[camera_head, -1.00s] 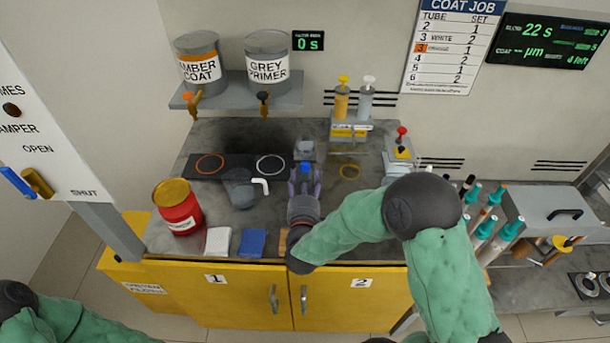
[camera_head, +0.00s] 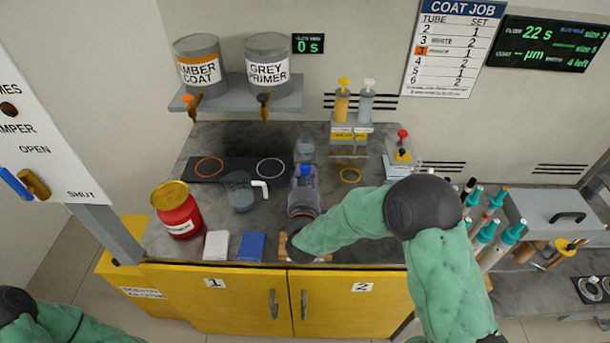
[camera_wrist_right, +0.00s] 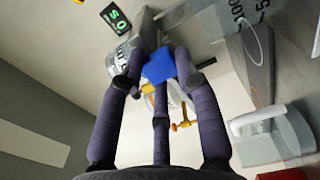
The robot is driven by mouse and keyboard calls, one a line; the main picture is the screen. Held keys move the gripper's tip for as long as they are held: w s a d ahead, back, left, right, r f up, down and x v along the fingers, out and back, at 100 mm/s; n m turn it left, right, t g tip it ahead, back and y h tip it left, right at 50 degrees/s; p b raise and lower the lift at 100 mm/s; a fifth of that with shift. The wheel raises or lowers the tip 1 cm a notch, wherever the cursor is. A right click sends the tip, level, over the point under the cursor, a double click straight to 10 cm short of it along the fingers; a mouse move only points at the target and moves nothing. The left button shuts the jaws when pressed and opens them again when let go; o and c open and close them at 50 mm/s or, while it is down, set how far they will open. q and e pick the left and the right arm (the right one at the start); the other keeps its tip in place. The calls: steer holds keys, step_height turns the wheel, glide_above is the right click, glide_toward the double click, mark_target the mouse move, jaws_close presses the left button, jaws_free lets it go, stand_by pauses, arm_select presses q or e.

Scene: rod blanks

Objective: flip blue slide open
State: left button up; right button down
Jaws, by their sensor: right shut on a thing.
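In the right wrist view the blue piece (camera_wrist_right: 158,67) sits between the fingertips, against a grey block (camera_wrist_right: 148,35). The right gripper is shut on it. The fingers cover part of the blue piece, and I cannot tell its full shape. Another blue bar (camera_head: 14,184) is on the damper panel at the far left. Of my left arm only a green link shows at the lower left; its gripper is out of view.
A grey jug (camera_head: 240,192) and a red pot (camera_head: 177,212) stand left of the right gripper. White (camera_head: 216,245) and blue (camera_head: 250,246) pads lie at the front. Pump bottles (camera_head: 342,103) stand behind; a red-knobbed device (camera_head: 402,152) is to the right.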

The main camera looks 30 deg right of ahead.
mark_target(305, 172)
steer(key=p+v, duration=0.1)
steer(key=v, duration=0.2)
steer(key=shift+s+a+p, duration=0.1)
steer(key=shift+p, duration=0.2)
steer(key=shift+f, duration=0.15)
steer(key=c, duration=0.9)
jaws_free()
steer(key=v, duration=1.2)
